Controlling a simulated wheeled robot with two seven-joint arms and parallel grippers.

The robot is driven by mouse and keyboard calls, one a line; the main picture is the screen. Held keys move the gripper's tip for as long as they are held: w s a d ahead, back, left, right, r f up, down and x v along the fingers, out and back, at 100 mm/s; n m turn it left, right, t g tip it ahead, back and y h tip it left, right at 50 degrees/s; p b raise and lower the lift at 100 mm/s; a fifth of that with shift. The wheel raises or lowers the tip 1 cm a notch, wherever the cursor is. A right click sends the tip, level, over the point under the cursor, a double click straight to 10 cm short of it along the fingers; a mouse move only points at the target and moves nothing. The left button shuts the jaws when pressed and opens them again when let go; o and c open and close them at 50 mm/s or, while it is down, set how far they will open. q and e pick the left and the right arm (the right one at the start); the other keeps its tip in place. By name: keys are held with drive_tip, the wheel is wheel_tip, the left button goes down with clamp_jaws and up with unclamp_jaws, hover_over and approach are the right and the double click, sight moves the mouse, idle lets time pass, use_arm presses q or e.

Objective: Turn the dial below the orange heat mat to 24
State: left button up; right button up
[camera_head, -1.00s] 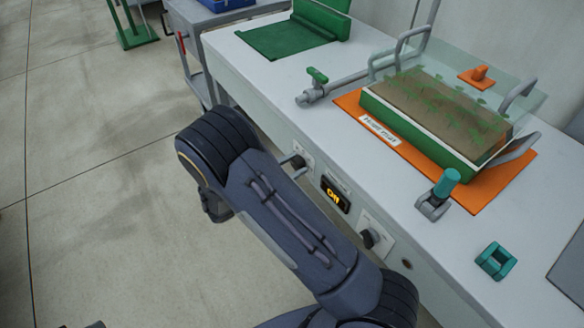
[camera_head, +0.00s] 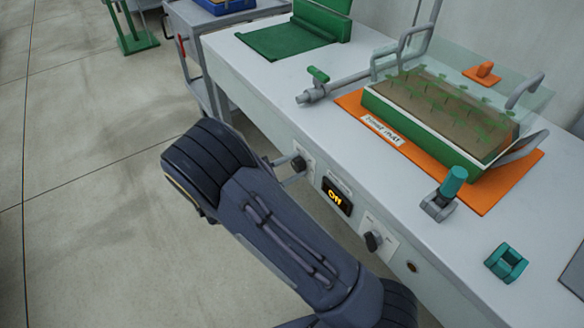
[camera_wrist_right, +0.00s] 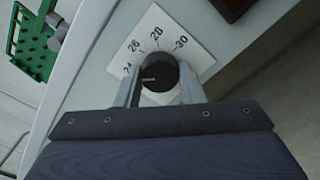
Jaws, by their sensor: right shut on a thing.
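The orange heat mat (camera_head: 488,204) lies on the bench under a green planted tray. Below it, on the bench's front panel, is a black dial (camera_head: 299,163) on a white plate. In the right wrist view the dial (camera_wrist_right: 160,66) has a scale showing 24, 26, 28 and 30. The 24 is partly hidden by a finger. A pale mark on the dial points left, toward the 24 end; the exact reading is unclear. My right gripper (camera_wrist_right: 159,77) is shut on the dial, one finger on each side. It is partly hidden by my arm in the head view. My left gripper is out of view.
A lit display (camera_head: 336,197) and a second black knob (camera_head: 372,240) are right of the dial on the front panel. A teal-topped fitting (camera_head: 452,182) and a teal clamp (camera_head: 506,262) are on the bench top.

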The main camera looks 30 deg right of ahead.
idle(0.3)
drive_tip(key=o, duration=1)
drive_tip(key=shift+a, duration=0.1)
drive_tip(key=a, duration=0.7)
drive_tip(key=shift+s+a+p, duration=0.3)
drive_tip(key=shift+p, duration=0.1)
